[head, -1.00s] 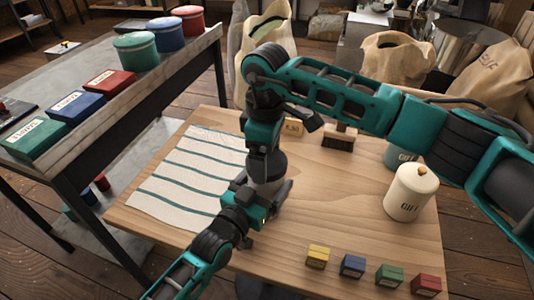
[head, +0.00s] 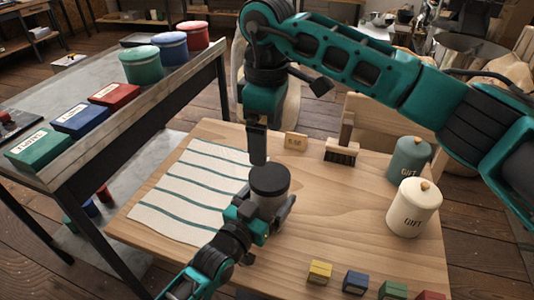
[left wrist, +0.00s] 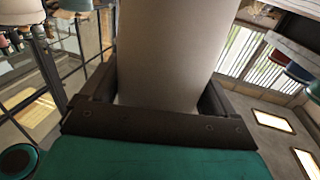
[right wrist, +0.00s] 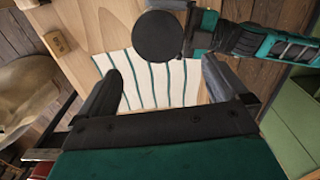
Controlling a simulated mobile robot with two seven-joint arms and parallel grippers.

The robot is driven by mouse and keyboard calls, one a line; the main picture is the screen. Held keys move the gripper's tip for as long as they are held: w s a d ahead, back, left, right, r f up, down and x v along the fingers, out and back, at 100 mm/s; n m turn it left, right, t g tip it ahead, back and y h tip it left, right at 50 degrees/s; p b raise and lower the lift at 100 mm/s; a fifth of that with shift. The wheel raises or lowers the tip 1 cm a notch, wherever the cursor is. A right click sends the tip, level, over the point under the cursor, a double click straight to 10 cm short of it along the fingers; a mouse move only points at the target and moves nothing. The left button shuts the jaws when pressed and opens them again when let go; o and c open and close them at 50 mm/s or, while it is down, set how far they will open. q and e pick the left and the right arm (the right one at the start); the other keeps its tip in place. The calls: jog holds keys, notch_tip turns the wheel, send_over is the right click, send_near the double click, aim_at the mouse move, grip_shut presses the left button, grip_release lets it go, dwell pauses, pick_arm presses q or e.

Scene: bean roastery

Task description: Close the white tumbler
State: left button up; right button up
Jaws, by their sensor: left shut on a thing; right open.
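The white tumbler (head: 268,204) stands upright over the table beside the striped cloth, looking greyish in shade. A round black lid (head: 269,180) sits on its top and looks level; I cannot tell how tightly it is seated. The lid shows from above in the right wrist view (right wrist: 157,37). My left gripper (head: 264,213) is shut around the tumbler's body, which fills the space between the fingers in the left wrist view (left wrist: 170,50). My right gripper (head: 257,148) is open and empty, pointing down above and behind the lid, apart from it.
The striped cloth (head: 190,190) lies on the wooden table (head: 340,215). Two gift canisters, white (head: 413,208) and teal (head: 408,160), stand at the right. A brush (head: 341,151) is at the back; several small coloured boxes line the front. A side table (head: 95,125) holds tins.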

pick_arm(q)
jog(key=shift+f, duration=0.1)
pick_arm(e)
jog(key=shift+r, duration=1.35)
pick_arm(q)
jog(key=o, duration=1.8)
jog(key=shift+s, duration=0.1)
jog(key=p+v, duration=0.1)
jog(key=v, duration=1.1)
jog(key=shift+s+a, duration=0.25)
jog(key=shift+s, duration=0.05)
pick_arm(e)
jog(key=shift+r, duration=0.5)
